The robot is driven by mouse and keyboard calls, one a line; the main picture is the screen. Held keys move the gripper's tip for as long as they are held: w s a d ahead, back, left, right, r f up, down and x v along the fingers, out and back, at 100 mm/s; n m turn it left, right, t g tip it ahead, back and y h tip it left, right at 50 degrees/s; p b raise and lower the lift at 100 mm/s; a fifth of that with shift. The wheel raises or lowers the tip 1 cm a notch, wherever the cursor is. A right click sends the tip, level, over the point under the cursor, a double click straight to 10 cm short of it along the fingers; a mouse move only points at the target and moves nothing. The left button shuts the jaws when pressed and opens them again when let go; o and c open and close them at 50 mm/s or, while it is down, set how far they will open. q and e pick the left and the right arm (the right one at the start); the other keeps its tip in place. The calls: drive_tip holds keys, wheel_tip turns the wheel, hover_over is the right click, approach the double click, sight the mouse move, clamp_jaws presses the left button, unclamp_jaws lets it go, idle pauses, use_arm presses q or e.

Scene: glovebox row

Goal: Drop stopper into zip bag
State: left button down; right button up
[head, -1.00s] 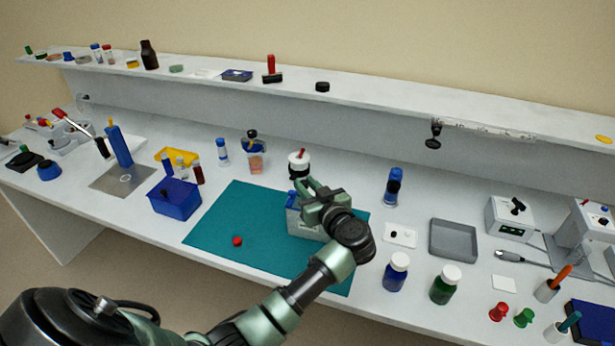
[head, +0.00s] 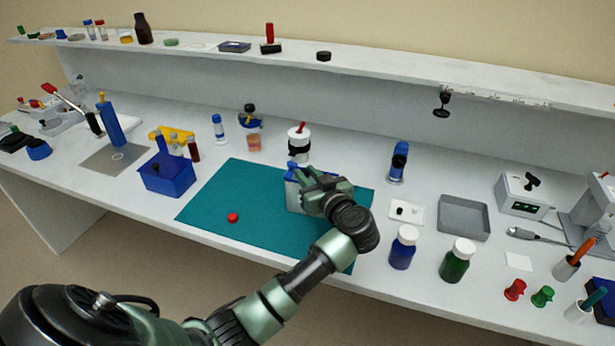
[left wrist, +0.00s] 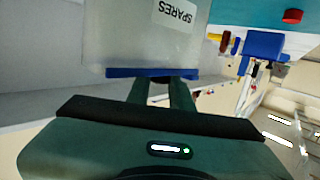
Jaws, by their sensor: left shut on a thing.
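The zip bag (head: 292,195) stands on the teal mat, partly hidden behind my left gripper in the head view. In the left wrist view it is a translucent bag (left wrist: 125,40) with a "SPARES" label and a blue zip strip. My left gripper (head: 312,178) is at the bag's top edge, its fingers shut on the blue strip. A small red stopper (head: 233,217) lies on the mat to the left of the bag, apart from it. It also shows in the left wrist view (left wrist: 292,16). My right gripper is not in view.
The teal mat (head: 225,190) is bare around the stopper. A blue bin (head: 168,180) stands left of the mat, a white bottle (head: 299,140) behind it. A blue bottle (head: 403,247), a green bottle (head: 457,260) and a grey tray (head: 464,217) stand to the right.

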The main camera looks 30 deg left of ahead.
use_arm(q)
drive_tip(key=c, duration=1.2)
unclamp_jaws()
drive_tip(key=shift+o, duration=0.2)
drive_tip(key=v, duration=0.8)
drive_tip(key=shift+b, duration=0.35)
drive_tip(key=shift+w, duration=0.1)
